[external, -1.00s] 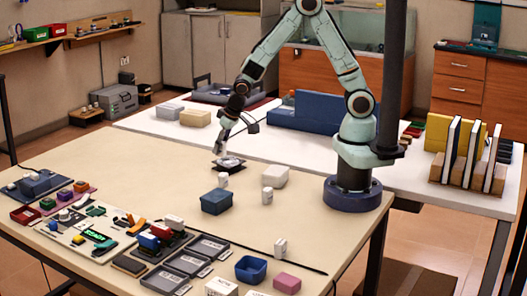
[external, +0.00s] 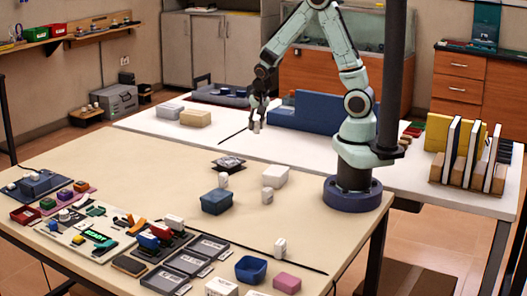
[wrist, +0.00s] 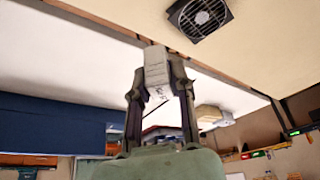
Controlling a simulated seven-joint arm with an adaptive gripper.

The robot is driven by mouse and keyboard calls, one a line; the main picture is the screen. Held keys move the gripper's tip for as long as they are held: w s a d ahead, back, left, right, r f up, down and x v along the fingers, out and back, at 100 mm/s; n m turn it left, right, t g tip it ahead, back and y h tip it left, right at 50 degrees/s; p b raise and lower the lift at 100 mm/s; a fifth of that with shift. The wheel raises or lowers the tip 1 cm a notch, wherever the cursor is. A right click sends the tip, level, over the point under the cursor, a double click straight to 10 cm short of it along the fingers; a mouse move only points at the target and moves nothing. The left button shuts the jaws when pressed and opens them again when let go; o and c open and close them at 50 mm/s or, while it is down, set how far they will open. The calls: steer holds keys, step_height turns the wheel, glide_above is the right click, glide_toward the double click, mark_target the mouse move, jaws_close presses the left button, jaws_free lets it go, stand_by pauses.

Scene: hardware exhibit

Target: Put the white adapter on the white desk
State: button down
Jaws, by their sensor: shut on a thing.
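My gripper (external: 258,120) is shut on the white adapter, a small pale block with print on one side. The adapter (wrist: 156,68) sits between both fingertips in the wrist view, and it also shows below the fingers in the external view (external: 257,127). My gripper holds it near the edge between the beige table and the white desk (external: 300,143). Whether the adapter touches a surface is hard to tell.
A blue block (external: 320,112) stands on the white desk to the right of my gripper. Tan (external: 195,118) and grey (external: 170,110) boxes are at the desk's left. A black fan (external: 228,163) lies on the beige table (external: 130,165).

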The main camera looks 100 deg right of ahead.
steer(key=s+d+m+g, duration=0.2)
steer(key=s+d+m, duration=0.4)
steer(key=s, duration=0.7)
glide_above(268, 145)
steer(key=a, duration=0.2)
steer(key=shift+n, duration=0.4)
step_height(268, 145, down, 9)
steer(key=shift+w+d, duration=0.1)
steer(key=shift+d+f, duration=0.2)
steer(key=shift+f, duration=0.05)
steer(key=shift+w+d+f, duration=0.1)
steer(key=shift+d+f, duration=0.05)
steer(key=shift+f, duration=1.55)
steer(key=c, duration=1)
jaws_free()
steer(key=shift+f, duration=0.15)
